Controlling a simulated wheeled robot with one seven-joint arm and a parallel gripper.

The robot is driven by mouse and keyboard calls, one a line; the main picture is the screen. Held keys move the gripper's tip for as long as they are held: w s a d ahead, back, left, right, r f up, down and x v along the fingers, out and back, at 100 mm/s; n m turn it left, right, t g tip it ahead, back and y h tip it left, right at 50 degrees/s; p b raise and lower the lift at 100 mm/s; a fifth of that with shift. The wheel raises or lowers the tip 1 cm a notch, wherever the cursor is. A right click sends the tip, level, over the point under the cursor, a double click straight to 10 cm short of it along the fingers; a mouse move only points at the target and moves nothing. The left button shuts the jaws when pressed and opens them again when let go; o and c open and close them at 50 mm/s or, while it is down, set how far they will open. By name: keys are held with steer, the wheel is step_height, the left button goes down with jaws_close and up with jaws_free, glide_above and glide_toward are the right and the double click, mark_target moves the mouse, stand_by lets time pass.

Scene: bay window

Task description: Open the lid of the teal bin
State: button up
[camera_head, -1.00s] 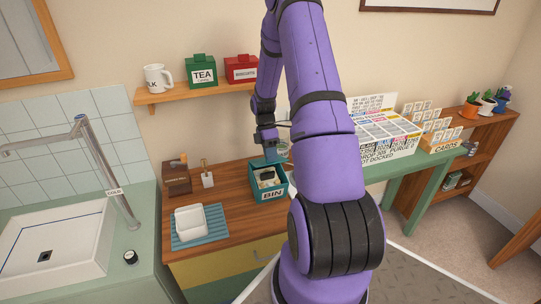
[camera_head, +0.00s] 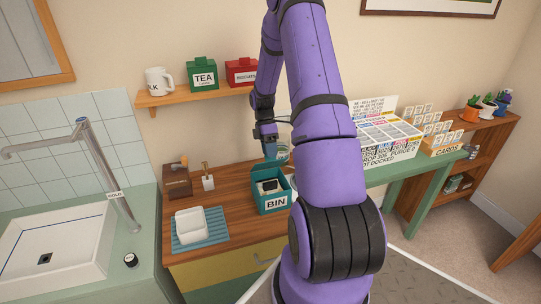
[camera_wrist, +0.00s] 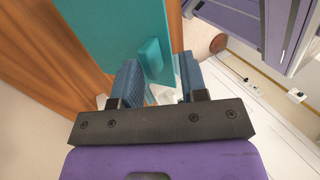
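The teal bin (camera_head: 271,205), marked BIN, stands on the wooden counter. Its top is open in the head view, and a white and dark item (camera_head: 270,187) shows inside. A teal panel with a small tab, which looks like the lid (camera_wrist: 110,30), stands raised in the wrist view. My gripper (camera_head: 270,151) is just above and behind the bin's opening. In the wrist view its blue fingers (camera_wrist: 158,82) are apart, with the tab just beyond the gap between them. I cannot tell whether a finger touches the panel.
A white dish (camera_head: 192,225) on a blue mat (camera_head: 215,240) lies left of the bin. A wooden block (camera_head: 177,182) and a small white holder (camera_head: 208,183) stand behind them. The shelf (camera_head: 190,95) with tins is above. A labelled rack (camera_head: 385,135) stands right.

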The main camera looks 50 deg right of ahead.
steer(key=w+d+f+v, duration=0.1)
steer(key=v, duration=0.8)
steer(key=shift+w+r, duration=0.3)
stand_by(0.6)
stand_by(0.4)
steer(key=s+a+r, duration=0.2)
steer(key=s+a, duration=0.2)
steer(key=s, duration=0.2)
steer(key=s+a+r, duration=0.3)
steer(key=s+a, duration=0.1)
steer(key=s, duration=0.3)
steer(key=shift+s, duration=0.35)
steer(key=shift+a, duration=0.15)
